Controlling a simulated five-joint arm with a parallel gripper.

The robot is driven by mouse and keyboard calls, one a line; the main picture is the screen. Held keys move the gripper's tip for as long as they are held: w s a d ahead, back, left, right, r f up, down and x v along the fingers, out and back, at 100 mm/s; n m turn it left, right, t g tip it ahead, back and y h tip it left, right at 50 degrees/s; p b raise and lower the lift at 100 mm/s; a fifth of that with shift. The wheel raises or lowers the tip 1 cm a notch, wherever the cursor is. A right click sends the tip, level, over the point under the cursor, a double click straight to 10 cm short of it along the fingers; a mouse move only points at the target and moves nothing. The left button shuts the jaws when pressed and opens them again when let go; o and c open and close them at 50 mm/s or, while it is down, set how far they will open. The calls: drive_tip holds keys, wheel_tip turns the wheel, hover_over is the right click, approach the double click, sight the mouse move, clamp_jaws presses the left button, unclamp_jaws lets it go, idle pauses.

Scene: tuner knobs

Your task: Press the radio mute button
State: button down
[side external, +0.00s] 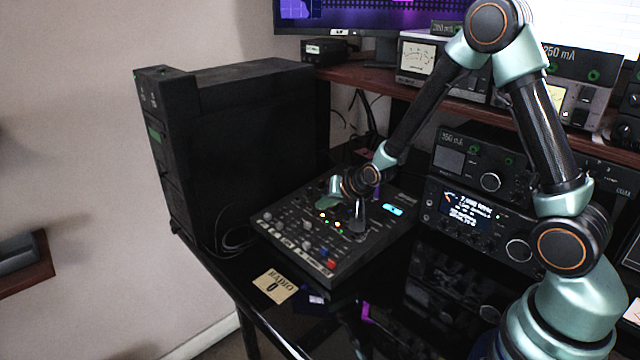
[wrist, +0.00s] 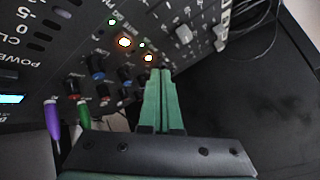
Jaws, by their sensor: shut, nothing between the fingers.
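A black mixer panel (side external: 290,228) lies on the desk, covered in knobs and small buttons. Two orange-ringed lit buttons show on it, one on the left (wrist: 124,42) and one on the right (wrist: 149,57) in the wrist view, with small green lights near them. No mute label is readable, so I cannot tell which button is the radio's. My gripper (wrist: 160,71) is shut and empty, its green fingers together. Its tips are just below the right lit button in the wrist view; I cannot tell whether they touch the panel. In the side view my gripper (side external: 326,205) is low over the panel.
A black computer tower (side external: 250,120) stands behind and left of the panel. A radio (side external: 470,215) with a lit screen stands at the right. A purple-tipped and a green-tipped cable (wrist: 83,115) rise near my fingers.

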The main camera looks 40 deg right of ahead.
sight(322, 223)
drive_tip(key=shift+f, duration=0.15)
drive_tip(key=shift+a+f, duration=0.1)
drive_tip(key=shift+f, duration=0.2)
drive_tip(key=shift+f, duration=0.4)
idle(0.5)
drive_tip(key=shift+r, duration=0.85)
drive_tip(key=shift+r, duration=0.1)
drive_tip(key=shift+a+r, duration=0.2)
drive_tip(key=shift+r, duration=1.25)
drive_tip(key=shift+a+r, duration=0.15)
drive_tip(key=shift+r, duration=1.3)
